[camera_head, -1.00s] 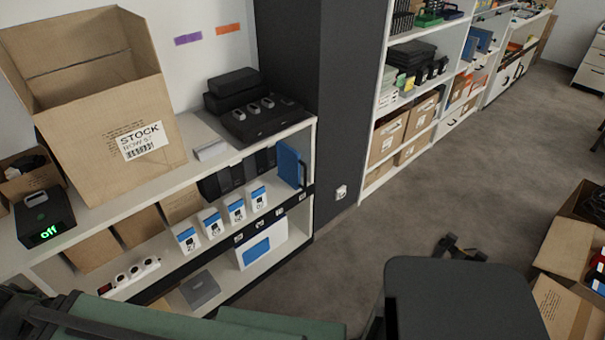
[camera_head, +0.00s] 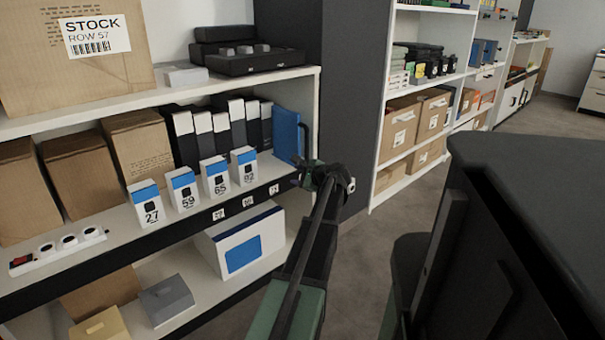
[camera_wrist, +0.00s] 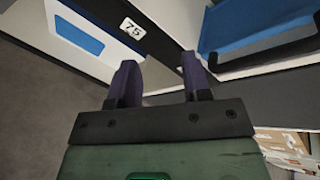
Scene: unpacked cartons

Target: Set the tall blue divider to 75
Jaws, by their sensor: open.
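The tall blue divider (camera_head: 286,135) stands upright at the right end of the middle shelf, beside a row of dark and white binders. In the wrist view, a blue panel at the upper right, seemingly the divider (camera_wrist: 232,22), is partly cut off. A white label reading 75 (camera_wrist: 133,28) is on the dark shelf edge. In the head view the edge labels, such as the rightmost one (camera_head: 274,189), are too small to read surely. My gripper (camera_head: 322,178) is just right of the divider, at the shelf's end; its fingers (camera_wrist: 160,78) are apart and empty.
White-and-blue cartons marked 27 (camera_head: 147,205), 59, 65 and 82 (camera_head: 244,168) line the shelf front. A white box with a blue panel (camera_head: 243,245) sits below. The dark pillar (camera_head: 350,90) stands right of the shelf. Open floor (camera_head: 405,205) lies beyond.

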